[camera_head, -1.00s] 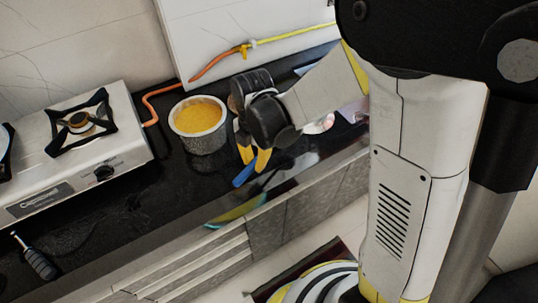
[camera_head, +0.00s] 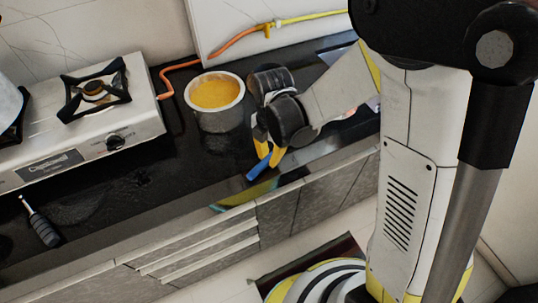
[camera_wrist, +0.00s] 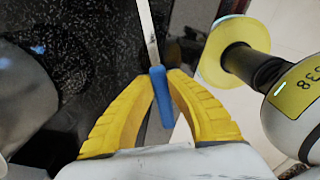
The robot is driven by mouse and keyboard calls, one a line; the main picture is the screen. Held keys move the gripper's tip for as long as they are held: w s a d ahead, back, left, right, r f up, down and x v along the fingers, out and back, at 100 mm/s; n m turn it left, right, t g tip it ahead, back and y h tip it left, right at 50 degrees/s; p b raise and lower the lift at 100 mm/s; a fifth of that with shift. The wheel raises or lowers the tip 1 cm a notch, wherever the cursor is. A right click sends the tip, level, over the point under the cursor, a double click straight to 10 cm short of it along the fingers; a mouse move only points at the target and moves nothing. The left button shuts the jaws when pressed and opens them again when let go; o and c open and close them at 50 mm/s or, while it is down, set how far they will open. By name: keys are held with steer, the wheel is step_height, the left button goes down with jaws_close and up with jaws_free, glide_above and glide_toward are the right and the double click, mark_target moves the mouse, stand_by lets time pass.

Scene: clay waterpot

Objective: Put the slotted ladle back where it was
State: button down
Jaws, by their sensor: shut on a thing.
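My gripper (camera_head: 267,157) is over the front part of the black counter, to the lower right of the pot with yellow contents. In the wrist view its yellow fingers (camera_wrist: 163,76) are shut on a blue handle with a thin metal shaft, apparently the slotted ladle (camera_wrist: 161,98). The shaft runs up out of the wrist view, so the ladle's head is not seen. The blue handle end also shows below the fingers in the head view (camera_head: 260,168).
The grey pot (camera_head: 222,118) stands close left of my wrist. A gas stove (camera_head: 75,140) is farther left, with an orange hose (camera_head: 166,76) behind. A dark-handled utensil (camera_head: 42,226) lies at the counter's front left. Black counter (camera_head: 150,185) between is largely clear.

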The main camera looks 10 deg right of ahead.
steer(key=shift+f+b, duration=0.4)
steer(key=shift+f, duration=0.05)
steer(key=c, duration=1.4)
jaws_free()
